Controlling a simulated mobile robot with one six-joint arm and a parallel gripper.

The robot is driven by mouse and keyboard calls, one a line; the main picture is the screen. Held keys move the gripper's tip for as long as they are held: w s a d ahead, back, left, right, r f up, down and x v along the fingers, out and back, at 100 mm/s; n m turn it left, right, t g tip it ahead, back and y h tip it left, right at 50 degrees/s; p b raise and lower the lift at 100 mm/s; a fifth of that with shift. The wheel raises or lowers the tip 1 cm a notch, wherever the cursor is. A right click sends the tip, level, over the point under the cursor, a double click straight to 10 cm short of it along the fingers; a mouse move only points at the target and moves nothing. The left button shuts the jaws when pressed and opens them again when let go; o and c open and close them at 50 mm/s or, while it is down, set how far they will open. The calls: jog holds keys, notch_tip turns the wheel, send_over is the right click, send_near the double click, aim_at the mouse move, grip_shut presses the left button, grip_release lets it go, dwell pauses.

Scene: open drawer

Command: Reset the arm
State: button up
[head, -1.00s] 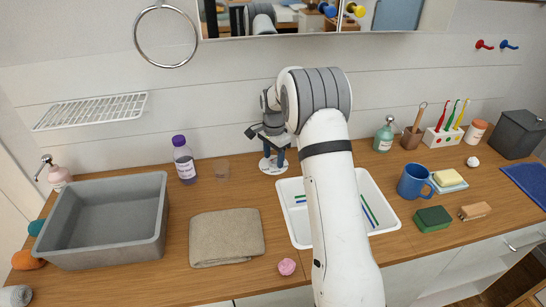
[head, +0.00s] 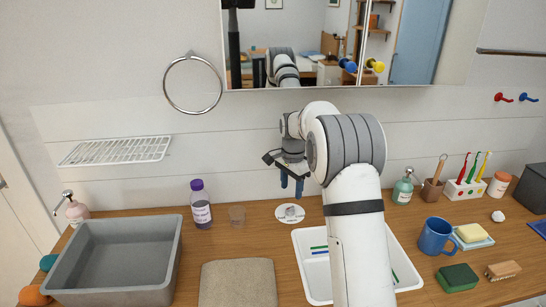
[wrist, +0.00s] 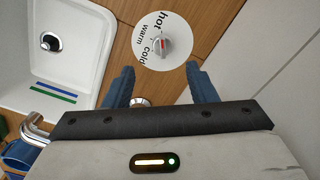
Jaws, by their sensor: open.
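My arm reaches from the bottom of the head view over the counter. My gripper (head: 291,193) is open and empty, its blue fingers pointing down above a round white dial (head: 291,212) at the back of the counter. In the wrist view, the dial (wrist: 163,35) reads hot, warm and cold and has a grey knob with a red mark. The blue fingertips (wrist: 159,68) show apart on either side, with nothing between them.
My arm covers part of a white basin (head: 313,262). Right are a blue mug (head: 434,238) and green sponge (head: 457,278). A mirror cabinet (head: 300,86) hangs above.

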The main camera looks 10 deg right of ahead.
jog(key=s+r+n, duration=0.3)
jog(key=s+r, duration=0.4)
jog(key=s, duration=0.2)
jog(key=s+n+t, duration=0.2)
jog(key=s+n, duration=0.6)
jog(key=s, duration=2)
jog(key=shift+s+a+n+t, duration=0.2)
jog(key=shift+s+n+t, duration=0.1)
jog(key=shift+s+n, duration=0.1)
